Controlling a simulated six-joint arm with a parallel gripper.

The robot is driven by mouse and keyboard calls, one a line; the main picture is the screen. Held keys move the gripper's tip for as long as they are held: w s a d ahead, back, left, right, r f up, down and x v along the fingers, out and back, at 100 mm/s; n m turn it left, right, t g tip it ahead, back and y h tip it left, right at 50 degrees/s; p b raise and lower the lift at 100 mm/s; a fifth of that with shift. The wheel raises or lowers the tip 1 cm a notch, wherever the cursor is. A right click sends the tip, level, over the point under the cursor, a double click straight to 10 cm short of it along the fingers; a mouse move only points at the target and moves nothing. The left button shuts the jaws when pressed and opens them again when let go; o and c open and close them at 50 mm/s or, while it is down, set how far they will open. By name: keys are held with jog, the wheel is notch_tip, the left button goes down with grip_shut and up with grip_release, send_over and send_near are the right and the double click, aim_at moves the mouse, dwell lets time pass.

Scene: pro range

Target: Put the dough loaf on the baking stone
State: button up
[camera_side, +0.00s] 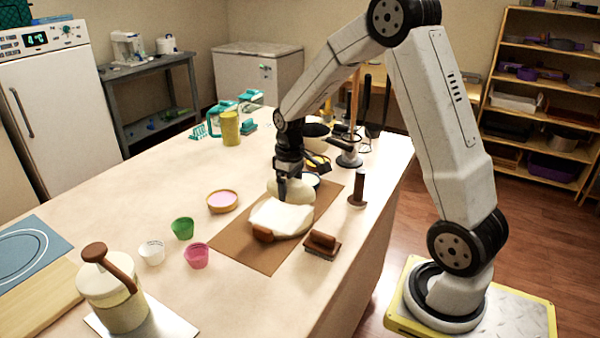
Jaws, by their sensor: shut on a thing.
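My gripper (282,194) points down over the brown mat near the middle of the table. It is shut on a pale, rounded lump that looks like the dough loaf (301,189); the fingers hide part of it. Just in front of and below it lies a flat, whitish slab (280,217), which looks like the baking stone, with a brown handle (263,234) at its front edge. The loaf overlaps the slab's back edge in this view. I cannot tell whether the loaf touches the slab or hangs above it.
The brown mat (240,247) lies under the slab. A brown-handled brush (322,243) and a brown upright tool (358,190) stand to the right. Several small bowls (183,228) and a lidded pot (115,290) are at left. Utensils and a dark bowl crowd the back.

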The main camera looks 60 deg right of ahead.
aim_at(282, 213)
jog(key=shift+w+d+f, duration=0.25)
jog(key=shift+w+f, duration=0.55)
jog(key=shift+f, duration=0.15)
jog(key=shift+w+d+f, duration=0.2)
jog(key=shift+w+f, duration=0.6)
jog(key=shift+f, duration=0.15)
jog(key=shift+f, duration=0.1)
jog(key=shift+w+f, duration=0.2)
jog(key=shift+d+f, duration=0.1)
jog(key=shift+f, duration=1.45)
jog(key=shift+f, duration=0.15)
jog(key=o, duration=1.2)
jog(key=shift+c, duration=0.2)
notch_tip(282, 213, up, 12)
jog(key=shift+r, duration=0.15)
